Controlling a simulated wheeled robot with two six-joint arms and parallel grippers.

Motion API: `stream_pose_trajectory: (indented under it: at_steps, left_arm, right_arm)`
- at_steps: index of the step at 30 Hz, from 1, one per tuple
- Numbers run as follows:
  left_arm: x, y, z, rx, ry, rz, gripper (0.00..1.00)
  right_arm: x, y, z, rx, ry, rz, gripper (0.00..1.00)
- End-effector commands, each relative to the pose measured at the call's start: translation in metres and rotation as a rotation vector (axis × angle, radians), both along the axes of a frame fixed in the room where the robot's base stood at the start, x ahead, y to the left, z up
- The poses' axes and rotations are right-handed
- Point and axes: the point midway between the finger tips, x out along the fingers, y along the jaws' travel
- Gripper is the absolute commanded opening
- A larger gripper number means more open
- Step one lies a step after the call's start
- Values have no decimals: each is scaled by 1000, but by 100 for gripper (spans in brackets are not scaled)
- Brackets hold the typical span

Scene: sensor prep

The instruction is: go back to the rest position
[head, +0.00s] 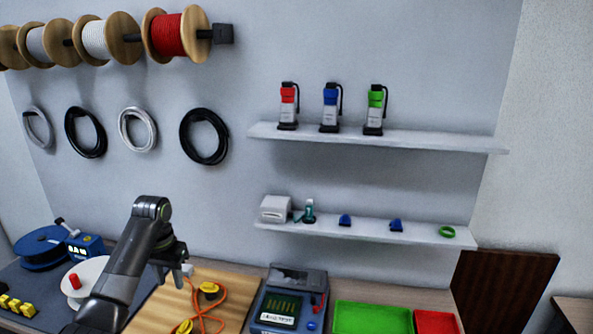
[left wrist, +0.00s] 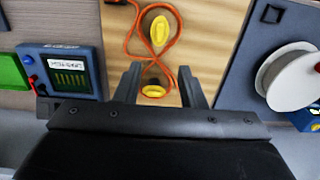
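My left gripper (head: 180,268) is above the wooden board at the left of the bench; it also shows in the left wrist view (left wrist: 161,72). Its two fingers are apart, with nothing held between them. Below it, an orange cable (head: 222,304) with yellow ends (head: 209,289) lies looped on the wooden board (head: 238,290). In the left wrist view the cable (left wrist: 141,45) and its yellow ends (left wrist: 160,30) lie beyond and between the fingers, apart from them as far as I can tell. My right gripper is in neither view.
A blue instrument with a screen (head: 290,300) stands right of the board, then a green bin (head: 372,318) and a red bin (head: 436,322). A white reel (head: 88,275) and blue spool (head: 42,246) are left. Two wall shelves (head: 375,138) hold small items.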

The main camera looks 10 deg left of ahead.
Motion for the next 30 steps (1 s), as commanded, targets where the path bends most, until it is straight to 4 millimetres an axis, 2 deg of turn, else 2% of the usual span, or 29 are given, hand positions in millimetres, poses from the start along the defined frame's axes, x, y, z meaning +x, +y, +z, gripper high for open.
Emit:
stream_pose_trajectory:
  at_steps: [5, 9, 15, 18, 22, 27, 30]
  left_arm:
    - [-34, -11, -56, 32, -13, -23, 36]
    - [-77, -23, -102, 58, -47, -42, 36]
    - [-147, -42, -149, 74, -102, -53, 36]
    - [-184, -51, -162, 78, -132, -46, 36]
    - [-234, -61, -171, 80, -175, -26, 36]
    - [-294, -71, -166, 89, -232, 13, 36]
    - [-319, -74, -159, 96, -256, 35, 36]
  right_arm:
    - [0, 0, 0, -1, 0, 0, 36]
    - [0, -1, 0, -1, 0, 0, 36]
    - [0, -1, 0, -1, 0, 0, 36]
    - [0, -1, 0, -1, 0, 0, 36]
    - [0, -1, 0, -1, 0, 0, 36]
    - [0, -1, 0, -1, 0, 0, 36]
    - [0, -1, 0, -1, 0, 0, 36]
